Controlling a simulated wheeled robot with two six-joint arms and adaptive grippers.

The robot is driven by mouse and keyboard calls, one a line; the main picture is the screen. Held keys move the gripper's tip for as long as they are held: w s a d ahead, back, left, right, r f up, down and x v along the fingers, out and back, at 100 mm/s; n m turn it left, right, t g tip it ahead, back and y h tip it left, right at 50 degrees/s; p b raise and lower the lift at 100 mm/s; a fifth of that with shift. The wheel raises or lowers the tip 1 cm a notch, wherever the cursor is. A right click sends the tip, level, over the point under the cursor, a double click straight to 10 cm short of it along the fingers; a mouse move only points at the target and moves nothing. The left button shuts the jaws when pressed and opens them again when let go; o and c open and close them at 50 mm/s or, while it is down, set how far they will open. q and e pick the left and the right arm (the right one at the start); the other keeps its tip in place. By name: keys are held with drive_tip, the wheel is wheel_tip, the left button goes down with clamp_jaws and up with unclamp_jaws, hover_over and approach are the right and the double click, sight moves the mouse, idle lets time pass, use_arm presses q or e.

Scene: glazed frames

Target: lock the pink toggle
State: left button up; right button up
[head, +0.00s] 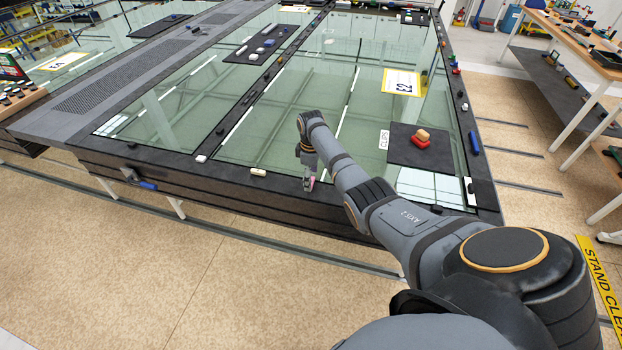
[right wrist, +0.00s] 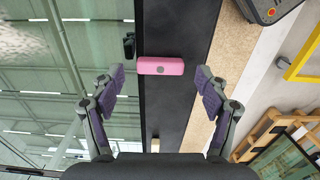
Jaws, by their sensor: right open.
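The pink toggle (right wrist: 160,66) lies crosswise on the dark frame bar (right wrist: 172,112) in the right wrist view, with a round grey spot on its face. Its left end is at the glass edge. My right gripper (right wrist: 159,76) is open, one finger on each side of the toggle with gaps at both ends, not touching it. In the head view my right gripper (head: 308,181) hangs down at the front edge of the glazed frame, and a small bit of pink (head: 311,184) shows by its tips. My left gripper is not in view.
A small black piece (right wrist: 129,45) sits beside the toggle. A dark mat (head: 404,155) holds red and tan blocks. Glass (head: 290,120) fills the frame.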

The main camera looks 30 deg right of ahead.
wheel_tip(320, 180, up, 11)
drive_tip(key=shift+f, duration=0.1)
idle(0.5)
